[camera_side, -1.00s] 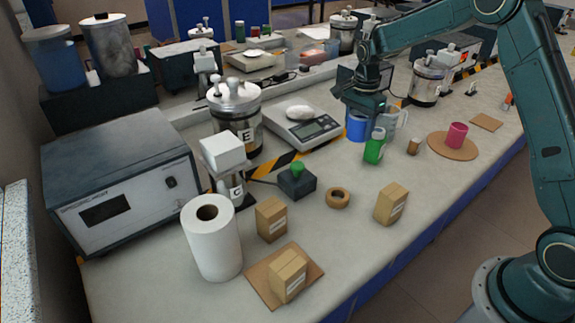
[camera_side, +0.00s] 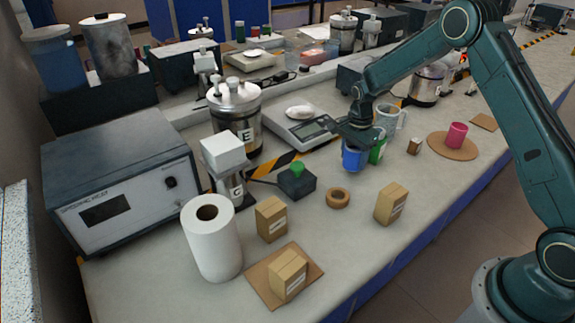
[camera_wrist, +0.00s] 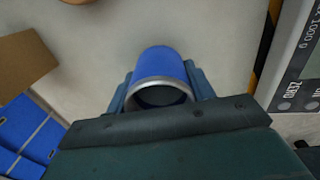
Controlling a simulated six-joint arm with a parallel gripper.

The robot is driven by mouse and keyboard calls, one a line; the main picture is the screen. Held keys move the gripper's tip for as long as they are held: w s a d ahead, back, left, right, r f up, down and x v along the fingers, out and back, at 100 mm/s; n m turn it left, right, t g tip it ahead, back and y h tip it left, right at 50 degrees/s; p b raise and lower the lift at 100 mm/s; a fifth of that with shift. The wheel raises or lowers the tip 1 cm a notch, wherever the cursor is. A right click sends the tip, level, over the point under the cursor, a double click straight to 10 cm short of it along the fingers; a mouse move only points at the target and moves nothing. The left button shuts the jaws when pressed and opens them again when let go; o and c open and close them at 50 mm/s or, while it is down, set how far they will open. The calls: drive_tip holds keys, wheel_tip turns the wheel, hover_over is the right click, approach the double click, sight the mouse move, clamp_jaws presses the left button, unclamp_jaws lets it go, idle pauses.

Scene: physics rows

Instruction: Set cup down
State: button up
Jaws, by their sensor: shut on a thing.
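The blue cup (camera_side: 354,157) hangs in my gripper (camera_side: 358,143), in front of the green bottle (camera_side: 378,148) in the side view. My gripper is shut on the cup, with a finger on each side of it. In the wrist view the blue cup (camera_wrist: 162,70) sits between the fingers of my gripper (camera_wrist: 160,90), with its pale rim toward the camera. Whether the cup's base touches the bench (camera_side: 335,255) cannot be told for sure.
A scale (camera_side: 305,128) is to the left of the cup. A tape roll (camera_side: 338,197) and a cardboard box (camera_side: 391,203) stand nearer the camera. A clear beaker (camera_side: 391,118) is behind the bottle. A pink cup (camera_side: 456,135) stands on a round cork mat (camera_side: 440,149) to the right.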

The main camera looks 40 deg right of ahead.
drive_tip(key=shift+f, duration=1.05)
drive_tip(key=o, duration=1)
drive_tip(key=shift+f, duration=0.1)
drive_tip(key=shift+c, duration=0.2)
wheel_tip(320, 180, up, 12)
